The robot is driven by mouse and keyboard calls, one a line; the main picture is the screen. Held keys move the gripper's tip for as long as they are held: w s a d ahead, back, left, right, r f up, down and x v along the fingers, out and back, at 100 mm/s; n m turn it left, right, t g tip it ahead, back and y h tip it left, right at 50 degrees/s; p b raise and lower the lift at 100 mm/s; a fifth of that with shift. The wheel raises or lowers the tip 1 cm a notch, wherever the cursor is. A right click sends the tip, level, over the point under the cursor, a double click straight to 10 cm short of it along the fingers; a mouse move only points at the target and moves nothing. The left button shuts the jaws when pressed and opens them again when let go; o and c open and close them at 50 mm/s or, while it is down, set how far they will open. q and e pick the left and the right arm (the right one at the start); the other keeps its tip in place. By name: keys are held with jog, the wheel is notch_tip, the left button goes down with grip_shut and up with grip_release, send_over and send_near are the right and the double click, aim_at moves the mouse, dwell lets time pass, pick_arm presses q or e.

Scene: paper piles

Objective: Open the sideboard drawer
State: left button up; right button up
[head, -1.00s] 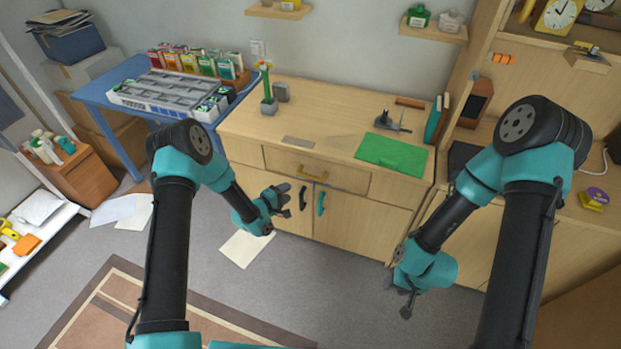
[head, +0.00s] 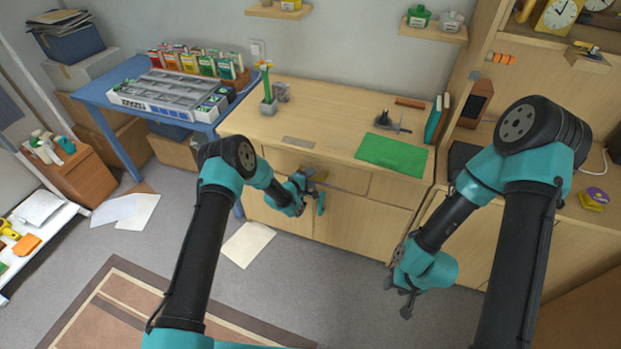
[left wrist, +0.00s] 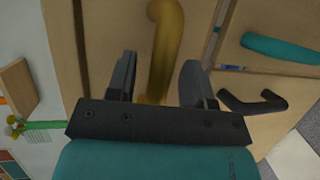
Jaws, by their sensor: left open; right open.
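The wooden sideboard (head: 345,108) stands against the wall, and its drawer (head: 343,178) looks shut. The drawer's yellow handle is mostly hidden by my left gripper in the head view. In the left wrist view the handle (left wrist: 165,45) is a thick yellow bar between the two open fingers. My left gripper (head: 308,180) is at the drawer front with its fingers on either side of the handle; I cannot tell if they touch it. My right gripper (head: 406,300) is open and empty, low in front of the sideboard's right side.
Below the drawer are cupboard doors with a teal handle (head: 320,203) and a black handle (left wrist: 252,102). A green mat (head: 392,154) and a flower pot (head: 268,104) are on the sideboard top. A blue table (head: 92,96) stands left. Paper (head: 247,244) lies on the floor.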

pick_arm(q)
grip_shut()
dwell(0.5)
